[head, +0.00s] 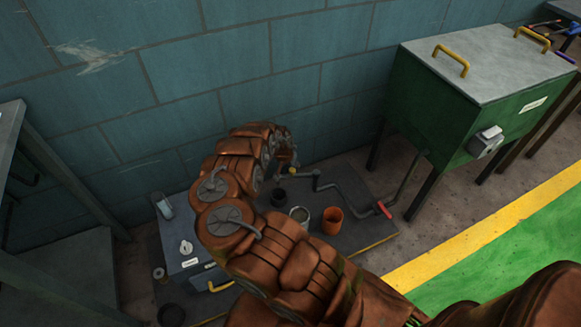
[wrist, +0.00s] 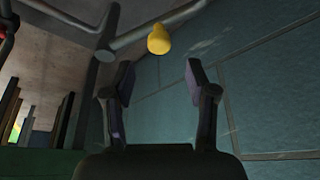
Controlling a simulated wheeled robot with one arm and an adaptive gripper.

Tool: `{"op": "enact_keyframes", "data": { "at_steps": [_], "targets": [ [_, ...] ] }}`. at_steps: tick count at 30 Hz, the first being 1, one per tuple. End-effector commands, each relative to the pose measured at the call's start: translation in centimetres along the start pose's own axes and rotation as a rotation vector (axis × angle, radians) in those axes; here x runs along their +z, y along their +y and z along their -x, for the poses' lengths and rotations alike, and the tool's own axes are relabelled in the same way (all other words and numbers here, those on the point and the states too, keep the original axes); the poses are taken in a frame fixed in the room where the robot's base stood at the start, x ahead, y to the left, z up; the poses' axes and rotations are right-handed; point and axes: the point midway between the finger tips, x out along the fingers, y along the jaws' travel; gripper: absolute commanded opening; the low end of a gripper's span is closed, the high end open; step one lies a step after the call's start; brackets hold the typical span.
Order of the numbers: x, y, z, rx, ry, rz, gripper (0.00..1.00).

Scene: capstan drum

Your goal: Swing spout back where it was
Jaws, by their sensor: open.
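A grey bent pipe (head: 328,187), which looks like the spout, runs over a dark low platform. A yellow knob-like piece (head: 292,170) shows at its left end, beside my arm. In the wrist view the yellow piece (wrist: 158,40) hangs close to a grey pipe (wrist: 180,17), ahead of the gap between my fingers. My gripper (wrist: 160,80) is open, with nothing between its fingers; it appears apart from the yellow piece. In the head view my arm hides most of the gripper. A red grip (head: 383,209) sits at the pipe's right end.
An orange cup (head: 332,220), a grey cup (head: 299,214) and a dark cup (head: 279,196) stand on the platform (head: 350,240) below the pipe. A green cabinet (head: 500,85) on legs stands right. A blue block wall (head: 290,90) is close behind. A grey bench stands left.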

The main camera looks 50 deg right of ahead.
Motion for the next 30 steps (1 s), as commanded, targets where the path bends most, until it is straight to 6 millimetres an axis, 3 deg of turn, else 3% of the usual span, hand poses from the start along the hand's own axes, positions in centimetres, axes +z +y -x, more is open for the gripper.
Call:
{"op": "enact_keyframes", "data": {
  "at_steps": [6,25,30],
  "targets": [
    [0.0,-0.1,0.8,-0.002,0.0,-0.001,0.57],
    [0.1,0.0,0.9,-0.002,-0.002,-0.001,0.57],
    [1.7,-2.2,1.5,-0.033,-0.044,0.005,0.57]
  ]
}}
